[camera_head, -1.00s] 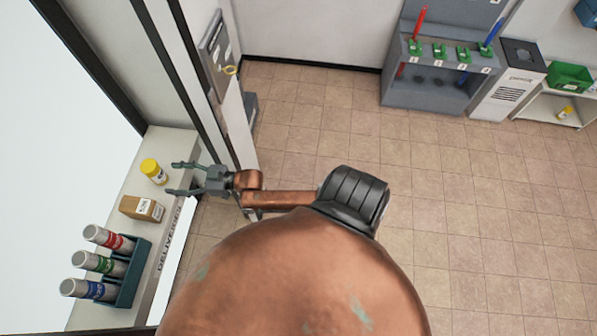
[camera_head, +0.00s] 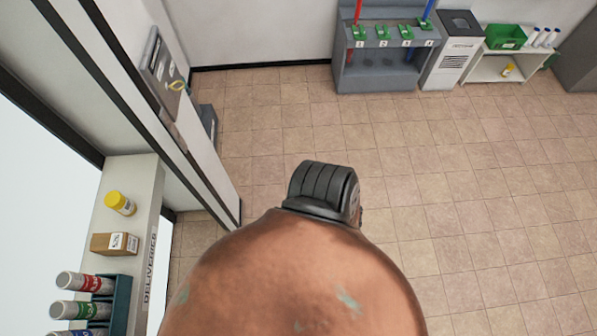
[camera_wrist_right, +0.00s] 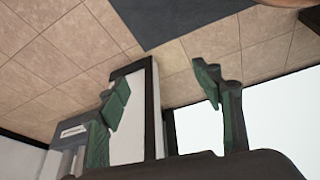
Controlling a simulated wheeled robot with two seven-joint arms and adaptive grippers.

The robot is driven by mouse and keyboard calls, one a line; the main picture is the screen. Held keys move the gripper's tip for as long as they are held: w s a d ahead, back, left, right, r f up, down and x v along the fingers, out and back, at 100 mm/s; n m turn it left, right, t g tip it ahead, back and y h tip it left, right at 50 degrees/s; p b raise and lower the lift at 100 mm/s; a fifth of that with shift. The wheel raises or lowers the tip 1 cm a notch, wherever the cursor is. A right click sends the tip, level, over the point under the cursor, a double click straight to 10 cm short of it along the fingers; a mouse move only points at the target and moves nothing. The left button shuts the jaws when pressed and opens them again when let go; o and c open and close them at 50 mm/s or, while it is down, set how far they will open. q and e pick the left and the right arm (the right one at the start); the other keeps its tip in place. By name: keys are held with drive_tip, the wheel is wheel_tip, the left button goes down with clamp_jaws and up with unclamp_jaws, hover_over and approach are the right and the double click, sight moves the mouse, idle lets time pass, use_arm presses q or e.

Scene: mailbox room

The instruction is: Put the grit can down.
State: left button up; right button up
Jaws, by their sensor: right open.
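A yellow can (camera_head: 120,203), which fits the grit can, stands on the white deliveries shelf (camera_head: 140,215) at the left of the head view, behind a brown box. No gripper touches it. Its label is too small to read. My right gripper (camera_wrist_right: 160,85) shows in the right wrist view with its two green-padded fingers spread and nothing between them. Neither gripper shows in the head view.
The brown box (camera_head: 115,244) and a dark rack (camera_head: 118,300) of grey cans share the shelf. A wall panel (camera_head: 163,65) is beyond it. At the back stand a tool stand (camera_head: 385,70), a bin (camera_head: 450,50) and a low shelf (camera_head: 500,65). The tiled floor (camera_head: 430,190) is clear.

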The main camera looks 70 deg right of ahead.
drive_tip(key=s+f+g, duration=0.1)
drive_tip(key=s+f, duration=0.1)
drive_tip(key=s, duration=0.7)
drive_tip(key=s+f+g, duration=0.2)
drive_tip(key=s+f, duration=0.1)
drive_tip(key=s, duration=0.5)
drive_tip(key=shift+s+a+g, duration=0.3)
drive_tip(key=shift+s+a, duration=0.05)
drive_tip(key=shift+f, duration=0.1)
drive_tip(key=shift+c, duration=0.2)
